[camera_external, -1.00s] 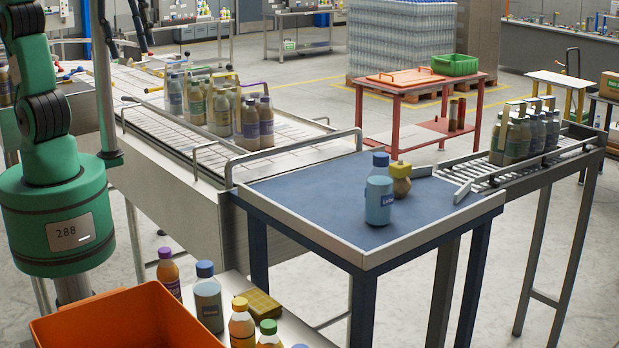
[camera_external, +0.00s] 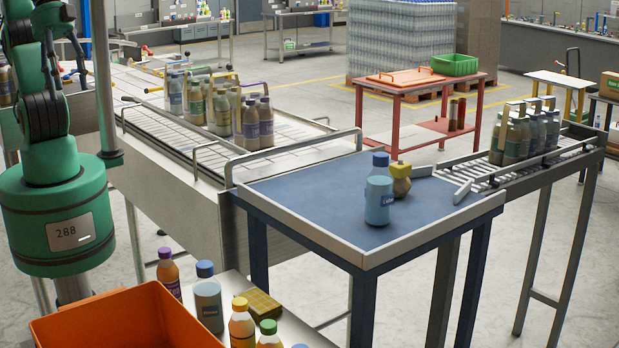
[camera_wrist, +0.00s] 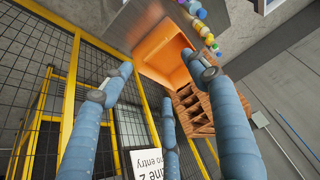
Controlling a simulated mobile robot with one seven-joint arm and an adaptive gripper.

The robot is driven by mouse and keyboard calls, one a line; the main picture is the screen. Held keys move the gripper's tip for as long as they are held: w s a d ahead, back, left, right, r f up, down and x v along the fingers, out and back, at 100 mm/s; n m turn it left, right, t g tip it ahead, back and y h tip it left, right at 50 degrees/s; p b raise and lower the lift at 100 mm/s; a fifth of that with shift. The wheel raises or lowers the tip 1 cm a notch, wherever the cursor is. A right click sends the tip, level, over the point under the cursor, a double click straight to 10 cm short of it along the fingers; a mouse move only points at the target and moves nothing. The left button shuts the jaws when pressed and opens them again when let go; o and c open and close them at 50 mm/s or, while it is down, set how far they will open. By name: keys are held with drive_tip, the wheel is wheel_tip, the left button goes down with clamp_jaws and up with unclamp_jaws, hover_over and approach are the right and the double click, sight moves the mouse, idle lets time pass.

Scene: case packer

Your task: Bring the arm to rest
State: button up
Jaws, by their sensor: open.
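My green arm (camera_external: 55,190) stands at the left edge of the external view, its upper links cut off by the top of the picture. My gripper (camera_wrist: 163,80) shows in the wrist view with its blue fingers spread wide. Nothing is between the fingers. It points toward an orange bin (camera_wrist: 158,48) and the floor area beyond, and touches nothing that I can see.
The orange bin (camera_external: 125,318) and several bottles (camera_external: 208,300) are in front of my arm. A blue-topped table (camera_external: 310,215) holds two bottles. A conveyor (camera_external: 165,140) carries grouped bottles.

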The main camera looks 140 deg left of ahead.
idle(0.3)
wheel_tip(320, 180, down, 17)
drive_tip(key=b, duration=1.7)
drive_tip(key=shift+f, duration=0.15)
